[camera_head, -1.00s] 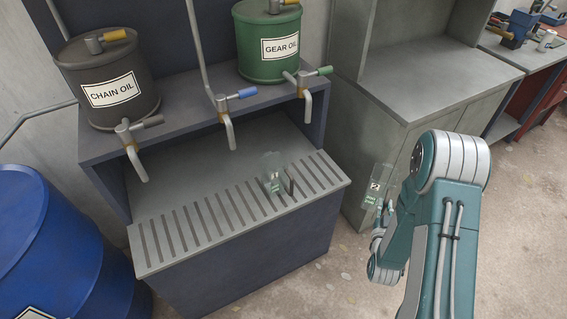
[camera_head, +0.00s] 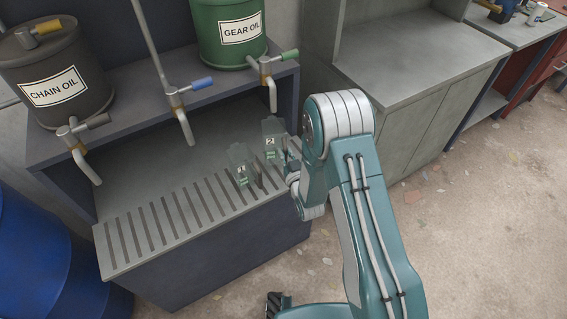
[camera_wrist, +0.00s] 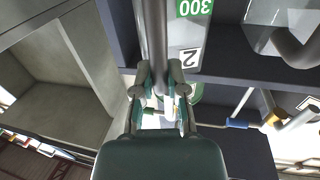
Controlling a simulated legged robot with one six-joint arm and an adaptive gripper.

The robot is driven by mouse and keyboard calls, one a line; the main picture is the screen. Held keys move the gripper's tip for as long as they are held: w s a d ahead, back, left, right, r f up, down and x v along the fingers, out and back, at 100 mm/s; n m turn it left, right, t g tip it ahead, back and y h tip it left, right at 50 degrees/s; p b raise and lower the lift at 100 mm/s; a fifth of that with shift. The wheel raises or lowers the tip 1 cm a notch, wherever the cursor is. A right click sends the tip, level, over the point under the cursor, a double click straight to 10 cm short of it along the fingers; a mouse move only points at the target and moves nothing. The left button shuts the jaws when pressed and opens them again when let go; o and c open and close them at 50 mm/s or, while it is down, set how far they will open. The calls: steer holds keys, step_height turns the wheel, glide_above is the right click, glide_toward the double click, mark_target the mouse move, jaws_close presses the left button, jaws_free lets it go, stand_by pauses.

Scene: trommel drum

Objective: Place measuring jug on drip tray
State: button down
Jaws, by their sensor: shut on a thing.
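The slotted grey drip tray (camera_head: 128,238) juts out below the oil taps. A clear measuring jug marked 1 (camera_head: 239,160) stands on the tray's right part. My gripper (camera_head: 291,160) is shut on a second clear measuring jug marked 2 (camera_head: 271,135), at the tray's right end. In the wrist view the fingers (camera_wrist: 160,85) close on this jug's handle, and its labels 2 and 300 (camera_wrist: 190,30) show upside down. Jug 2 looks upright; whether its base touches the tray is hidden. Part of jug 1 also shows in the wrist view (camera_wrist: 275,20).
Above the tray hang taps from the chain oil drum (camera_head: 45,80) and the green gear oil drum (camera_head: 230,35); the gear oil tap (camera_head: 272,92) is close above jug 2. A grey cabinet (camera_head: 410,70) stands right. The tray's left half is bare.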

step_height(320, 180, down, 4)
steer(key=shift+f, duration=0.1)
steer(key=shift+a+f, duration=0.1)
steer(key=shift+f, duration=0.2)
steer(key=c, duration=0.7)
jaws_free()
steer(key=v, duration=1.2)
